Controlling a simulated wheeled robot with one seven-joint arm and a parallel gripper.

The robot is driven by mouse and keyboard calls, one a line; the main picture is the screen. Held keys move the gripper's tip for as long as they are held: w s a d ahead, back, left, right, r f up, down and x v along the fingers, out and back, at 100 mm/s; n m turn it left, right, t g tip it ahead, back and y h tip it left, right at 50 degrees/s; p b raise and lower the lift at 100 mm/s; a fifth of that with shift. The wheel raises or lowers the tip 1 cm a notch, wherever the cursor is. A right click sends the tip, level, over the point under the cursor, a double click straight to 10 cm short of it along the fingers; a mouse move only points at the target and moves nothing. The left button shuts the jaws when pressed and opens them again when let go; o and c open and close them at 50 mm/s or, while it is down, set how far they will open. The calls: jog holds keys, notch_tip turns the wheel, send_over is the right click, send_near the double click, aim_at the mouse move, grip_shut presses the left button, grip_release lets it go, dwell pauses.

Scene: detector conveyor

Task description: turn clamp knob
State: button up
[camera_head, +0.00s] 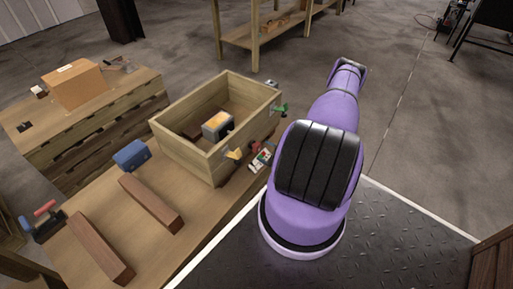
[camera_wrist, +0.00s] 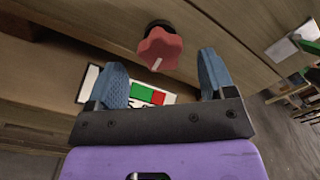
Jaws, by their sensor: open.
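The red clamp knob (camera_wrist: 159,48) is lobed, with a white mark on its face. It sits on a dark mount on the side of the wooden box, and in the head view the red knob (camera_head: 255,147) shows small on the box's right side. My gripper (camera_wrist: 168,72) is open in the wrist view, its two blue fingers apart. The knob appears between and beyond the fingertips, and nothing is held. A card with green and red patches (camera_wrist: 148,94) lies behind the left finger, partly hidden. In the head view my purple arm hides the gripper.
The open wooden box (camera_head: 186,155) stands on the workbench (camera_head: 80,205) and holds a yellow-topped block (camera_head: 217,124). Yellow (camera_head: 234,154) and green (camera_head: 280,109) clamp handles stick out near the knob. Two wooden bars and a blue block (camera_head: 132,154) lie left of the box.

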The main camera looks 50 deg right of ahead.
aim_at(259, 147)
jog(key=shift+w+a, duration=0.2)
jog(key=shift+w, duration=2.35)
jog(key=c, duration=0.9)
jog(key=shift+m, duration=0.4)
jog(key=m, duration=0.3)
jog(key=shift+d+m, duration=0.15)
jog(key=shift+m, duration=0.25)
jog(key=m, duration=0.4)
jog(key=shift+d, duration=0.1)
jog(key=m, duration=0.4)
jog(key=shift+d+m, duration=0.15)
jog(key=shift+m, duration=1.95)
